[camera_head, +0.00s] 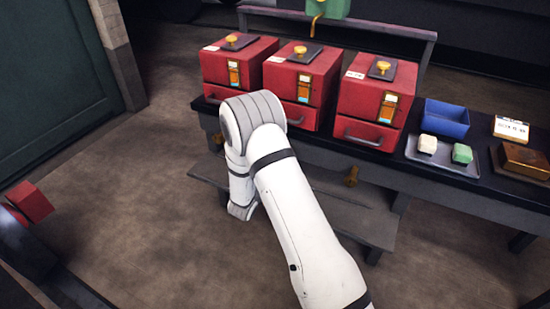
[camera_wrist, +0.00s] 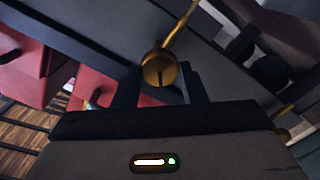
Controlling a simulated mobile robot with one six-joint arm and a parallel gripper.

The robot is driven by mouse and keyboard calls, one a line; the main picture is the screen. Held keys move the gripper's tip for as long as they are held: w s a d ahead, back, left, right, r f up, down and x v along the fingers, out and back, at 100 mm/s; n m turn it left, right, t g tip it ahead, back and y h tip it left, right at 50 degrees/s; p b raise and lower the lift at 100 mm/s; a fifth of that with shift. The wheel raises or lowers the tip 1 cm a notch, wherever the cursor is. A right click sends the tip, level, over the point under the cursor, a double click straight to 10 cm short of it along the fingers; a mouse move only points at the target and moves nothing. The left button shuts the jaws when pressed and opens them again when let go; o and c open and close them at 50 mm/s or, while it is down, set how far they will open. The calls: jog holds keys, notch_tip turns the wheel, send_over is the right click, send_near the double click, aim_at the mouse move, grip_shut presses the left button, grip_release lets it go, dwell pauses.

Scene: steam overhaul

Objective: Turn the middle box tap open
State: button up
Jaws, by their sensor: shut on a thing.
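The middle red box (camera_head: 302,82) stands on the dark bench, with a brass knob on its lid and a gauge on its front. Its tap is hidden behind my arm in the head view. In the wrist view a round brass tap (camera_wrist: 158,70) with a long thin brass lever running up and right sits between the fingers of my gripper (camera_wrist: 162,88). My gripper is shut on this tap. My gripper is hidden in the head view.
Red boxes stand left (camera_head: 238,62) and right (camera_head: 375,98) of the middle one. Another brass tap (camera_head: 352,176) hangs below the bench edge at right. A blue tray (camera_head: 445,118) and a dish with two blocks sit on the right. A low shelf (camera_head: 350,215) juts out below.

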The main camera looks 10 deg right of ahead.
jog(key=shift+a+f+n+p, duration=0.1)
jog(key=shift+n+p, duration=1.25)
jog(key=shift+n, duration=1.2)
jog(key=shift+f+n+p, duration=0.1)
jog(key=shift+n+p, duration=1.25)
jog(key=shift+n, duration=1.2)
jog(key=o, duration=1)
jog(key=p+v, duration=0.1)
jog(key=v, duration=0.6)
jog(key=shift+s+a, duration=0.2)
jog(key=shift+s, duration=0.1)
